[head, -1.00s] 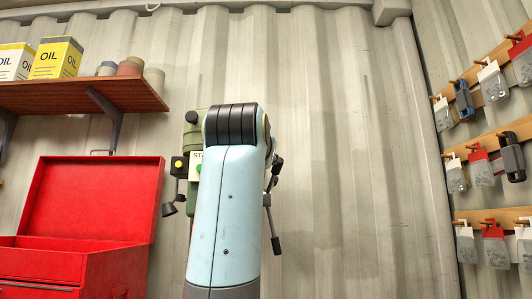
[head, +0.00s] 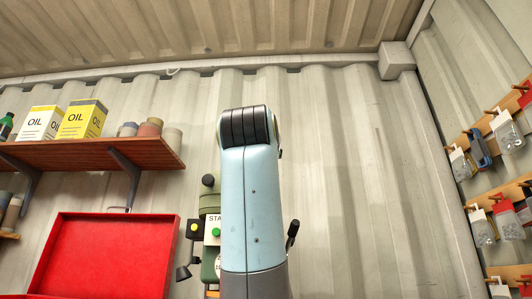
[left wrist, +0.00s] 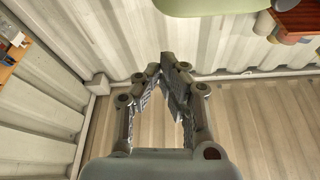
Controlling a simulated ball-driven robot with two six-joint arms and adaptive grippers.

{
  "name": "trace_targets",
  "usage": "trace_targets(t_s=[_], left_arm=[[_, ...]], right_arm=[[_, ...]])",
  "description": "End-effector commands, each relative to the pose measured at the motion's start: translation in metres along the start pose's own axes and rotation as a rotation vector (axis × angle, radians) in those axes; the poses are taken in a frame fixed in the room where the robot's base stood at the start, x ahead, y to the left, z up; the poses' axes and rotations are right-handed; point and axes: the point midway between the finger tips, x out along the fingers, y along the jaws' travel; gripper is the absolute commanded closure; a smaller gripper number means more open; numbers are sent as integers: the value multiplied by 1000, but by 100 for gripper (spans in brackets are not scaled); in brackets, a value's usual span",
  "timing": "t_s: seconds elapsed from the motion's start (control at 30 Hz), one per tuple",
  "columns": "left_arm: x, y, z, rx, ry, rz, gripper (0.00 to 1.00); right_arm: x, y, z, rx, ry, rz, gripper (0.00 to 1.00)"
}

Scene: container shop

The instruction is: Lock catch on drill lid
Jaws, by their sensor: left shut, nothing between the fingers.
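The green drill (head: 210,205) stands near the back wall in the head view. It has a START sign, a green button and a yellow button. My light blue arm stands in front of it and hides much of it. A black-knobbed lever (head: 292,234) shows to the right of the arm. I cannot make out the catch. In the left wrist view my left gripper (left wrist: 173,75) is shut and empty, fingertips together. A pale green surface (left wrist: 205,6), perhaps the drill lid, lies beyond the fingertips at the top edge, apart from them. My right gripper is not in view.
An open red toolbox (head: 105,255) stands at the lower left. A wooden shelf (head: 110,152) above it holds oil boxes (head: 82,118) and small pots. Hooks with hanging packets (head: 507,215) line the right wall. The wall right of the arm is bare.

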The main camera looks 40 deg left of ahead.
Motion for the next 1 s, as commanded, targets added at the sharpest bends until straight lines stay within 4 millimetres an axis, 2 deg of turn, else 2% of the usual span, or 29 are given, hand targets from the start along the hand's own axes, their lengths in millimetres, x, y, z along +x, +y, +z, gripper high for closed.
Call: trace_targets(t_s=[0.03,0.2,0.33,0.4,0.6,1.0], left_arm=[[13,-1,-3,6,-2,-1,100],[51,-2,-3,5,-3,-1,100],[73,-1,-1,3,-3,1,100],[65,0,15,2,-5,3,100],[58,0,34,1,-2,1,100],[56,0,38,-1,0,1,100]], right_arm=[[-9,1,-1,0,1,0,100],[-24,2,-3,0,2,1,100],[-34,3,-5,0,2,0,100],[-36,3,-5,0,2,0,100],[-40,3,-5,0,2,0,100],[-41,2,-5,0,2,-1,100]])
